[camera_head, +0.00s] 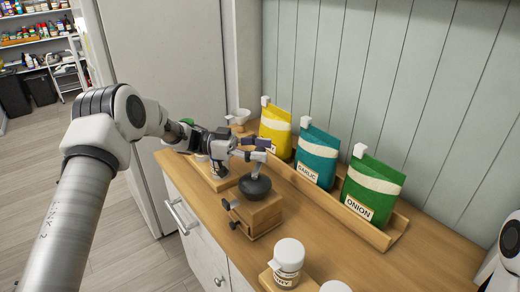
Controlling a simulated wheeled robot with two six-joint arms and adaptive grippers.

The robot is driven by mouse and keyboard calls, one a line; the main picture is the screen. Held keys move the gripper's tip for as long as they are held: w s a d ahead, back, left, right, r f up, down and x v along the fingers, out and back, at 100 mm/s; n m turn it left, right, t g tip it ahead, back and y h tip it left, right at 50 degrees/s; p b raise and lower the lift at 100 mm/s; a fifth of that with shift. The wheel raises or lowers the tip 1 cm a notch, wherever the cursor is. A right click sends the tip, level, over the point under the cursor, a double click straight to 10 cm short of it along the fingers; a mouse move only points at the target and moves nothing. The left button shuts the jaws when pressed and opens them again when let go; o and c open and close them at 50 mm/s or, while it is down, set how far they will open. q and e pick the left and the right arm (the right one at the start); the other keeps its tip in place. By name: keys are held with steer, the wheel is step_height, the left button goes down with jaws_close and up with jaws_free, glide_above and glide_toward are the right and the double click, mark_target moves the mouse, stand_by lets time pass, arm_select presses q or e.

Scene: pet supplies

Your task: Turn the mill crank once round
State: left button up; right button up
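The mill (258,212) is a wooden box with a dark dome (255,186) on top, standing on the counter. Small dark knobs show on its left side. My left gripper (261,149) is above the dome, pointing right. Its fingertips are at the top of the mill, where the crank would be. The crank is mostly hidden by or merged with the fingers, so I cannot tell whether they hold it. Only part of my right arm shows at the right edge; its gripper is out of view.
A wooden rack (376,237) behind the mill holds a yellow bag (275,134), a teal bag (316,153) and a green bag (371,190) labelled ONION. A white-lidded jar (288,260) stands in front. The counter (425,262) at right is clear.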

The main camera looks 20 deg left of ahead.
arm_select(q)
steer(key=s+a, duration=0.2)
steer(key=a, duration=1)
steer(key=shift+s, duration=0.1)
